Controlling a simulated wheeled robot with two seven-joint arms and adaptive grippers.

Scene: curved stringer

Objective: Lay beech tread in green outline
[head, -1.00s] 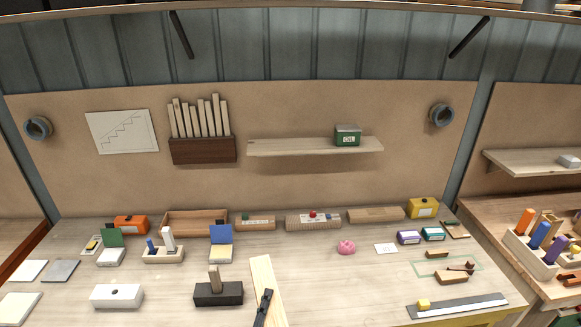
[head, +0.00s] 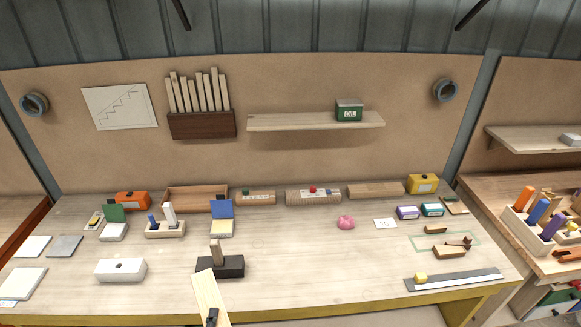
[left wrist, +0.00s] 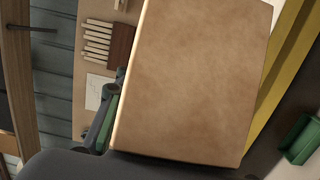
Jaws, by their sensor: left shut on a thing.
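The beech tread (head: 210,297) is a long pale board at the bottom of the head view, in front of the black block. My left gripper (head: 212,317) is shut on its near part. The board fills the middle of the left wrist view (left wrist: 190,75), hiding most of the gripper. The green outline (head: 478,238) is a thin rectangle at the bench's right. A small brown wooden block (head: 436,230) lies at its far left edge, and a wooden tool (head: 449,252) lies across its near edge. My right gripper is not in view.
The black block with an upright wooden piece (head: 232,268) stands just behind the board. A white block (head: 120,270) is to the left. A steel rule with a yellow piece (head: 460,279) lies before the outline. The bench's front middle is clear.

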